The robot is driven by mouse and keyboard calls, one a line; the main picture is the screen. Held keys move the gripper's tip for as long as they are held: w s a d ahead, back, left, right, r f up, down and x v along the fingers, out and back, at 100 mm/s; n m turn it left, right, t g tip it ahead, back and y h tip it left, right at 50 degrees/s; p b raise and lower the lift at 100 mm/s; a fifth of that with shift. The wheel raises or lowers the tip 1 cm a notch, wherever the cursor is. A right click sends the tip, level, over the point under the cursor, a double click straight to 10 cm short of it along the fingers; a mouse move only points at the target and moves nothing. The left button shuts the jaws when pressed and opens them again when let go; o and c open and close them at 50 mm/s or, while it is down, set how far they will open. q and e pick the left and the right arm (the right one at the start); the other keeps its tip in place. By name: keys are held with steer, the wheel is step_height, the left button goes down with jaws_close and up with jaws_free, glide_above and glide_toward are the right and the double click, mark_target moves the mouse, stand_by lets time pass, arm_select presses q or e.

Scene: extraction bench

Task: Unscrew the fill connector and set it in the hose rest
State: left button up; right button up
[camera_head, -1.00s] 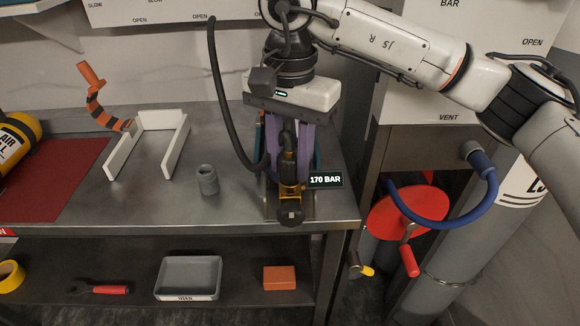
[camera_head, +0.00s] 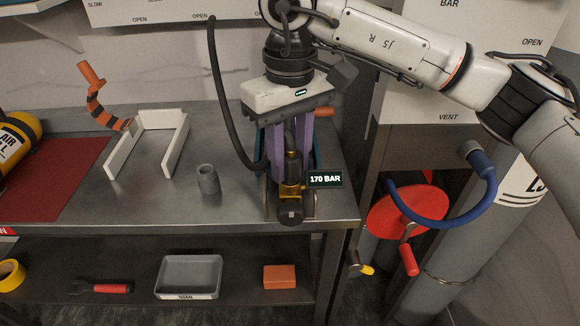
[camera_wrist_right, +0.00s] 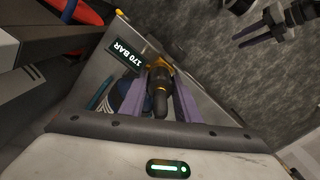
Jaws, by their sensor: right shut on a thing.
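My right gripper (camera_head: 290,160) points down with its purple fingers shut on the fill connector. In the right wrist view the black and brass connector (camera_wrist_right: 160,88) sits between the two fingers, in line with the brass valve of the cylinder lying at the bench's right end. I cannot tell whether its thread is still engaged. The black hose (camera_head: 221,95) hangs from the wall panel and runs down behind the gripper. A small grey open-topped cup (camera_head: 208,180) stands left of the gripper; I cannot tell whether it is the hose rest.
A 170 BAR display (camera_head: 325,179) stands close right of the valve. A white bracket (camera_head: 150,145), an orange and black strap (camera_head: 97,105) and a red mat (camera_head: 60,180) lie further left. Bare bench lies around the cup. A red disc with crank (camera_head: 405,215) is beyond the right edge.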

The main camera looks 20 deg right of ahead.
steer(key=o, duration=1.2)
steer(key=shift+c, duration=0.2)
